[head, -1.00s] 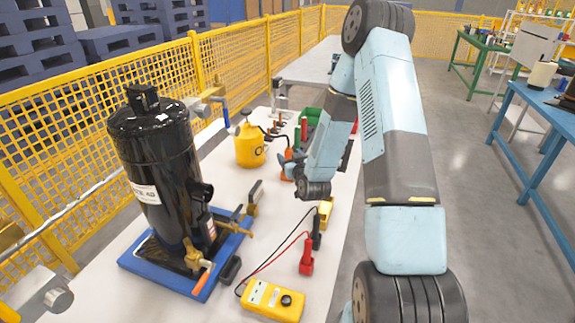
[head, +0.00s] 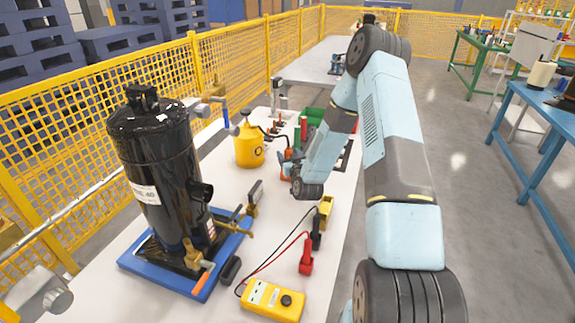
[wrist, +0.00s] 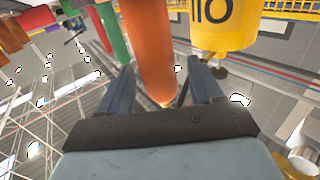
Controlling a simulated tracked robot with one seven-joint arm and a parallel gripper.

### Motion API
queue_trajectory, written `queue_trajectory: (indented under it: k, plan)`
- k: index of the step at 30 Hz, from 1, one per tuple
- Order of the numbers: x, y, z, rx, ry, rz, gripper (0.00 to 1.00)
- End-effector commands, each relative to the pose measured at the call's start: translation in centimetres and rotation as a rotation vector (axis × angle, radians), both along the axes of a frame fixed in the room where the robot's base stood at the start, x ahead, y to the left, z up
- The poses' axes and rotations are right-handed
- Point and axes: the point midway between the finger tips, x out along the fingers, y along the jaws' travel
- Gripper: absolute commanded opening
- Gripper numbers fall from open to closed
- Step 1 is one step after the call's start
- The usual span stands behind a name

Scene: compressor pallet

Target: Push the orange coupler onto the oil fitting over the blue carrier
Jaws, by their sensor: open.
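In the wrist view, an orange cylindrical piece that looks like the coupler (wrist: 148,45) stands between the two fingers of my gripper (wrist: 160,68). The fingers are apart, with a visible gap on the right side. In the head view my gripper (head: 285,168) is low over the white table, right of the yellow oil can, and my arm largely hides the coupler. The blue carrier (head: 205,288) lies under the black compressor (head: 155,155). Brass fittings (head: 193,254) stick out over the carrier; I cannot tell which is the oil fitting.
The yellow oil can (head: 249,148) stands close to my gripper. Red and green upright pieces (wrist: 113,30) are beside the coupler. A yellow meter (head: 272,301) with leads and a red clamp (head: 306,258) lie at the front. A yellow mesh fence (head: 235,65) runs behind the table.

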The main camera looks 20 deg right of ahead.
Motion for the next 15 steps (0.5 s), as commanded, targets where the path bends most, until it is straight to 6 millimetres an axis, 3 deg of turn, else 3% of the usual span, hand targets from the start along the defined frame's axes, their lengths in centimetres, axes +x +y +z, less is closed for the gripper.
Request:
queue_trajectory:
  k: [11,15]
  plan:
    - [0.98,0.06,0.01,0.0,0.0,0.0,0.65]
    - [0.97,0.08,0.01,0.0,0.0,0.001,0.52]
